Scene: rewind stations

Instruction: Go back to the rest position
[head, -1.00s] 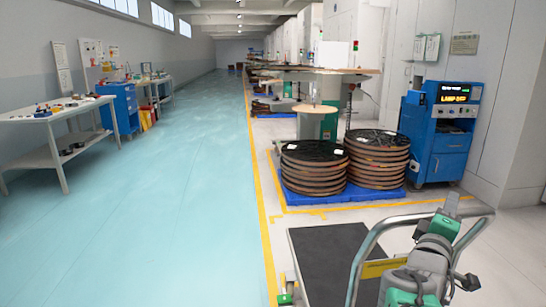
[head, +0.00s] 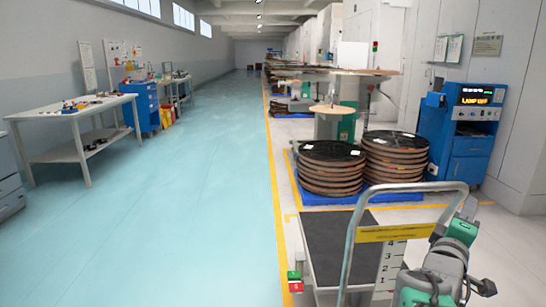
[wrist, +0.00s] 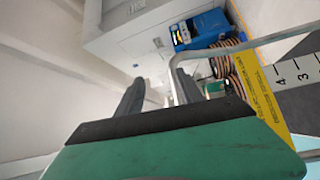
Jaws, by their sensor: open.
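My gripper (wrist: 160,80) is open and empty in the wrist view. Its two dark fingers stand apart above the green gripper body. My grey and green arm shows at the bottom right of the head view, beside the cart handle; whether the fingers show there I cannot tell. No marked rest position is in view.
A cart (head: 325,240) with a metal handle (head: 352,235) stands close ahead. Stacked reels (head: 331,168) on a blue pallet and a blue cabinet (head: 468,150) stand behind it. A workbench (head: 75,113) is at left. The blue-green aisle floor (head: 190,220) is clear.

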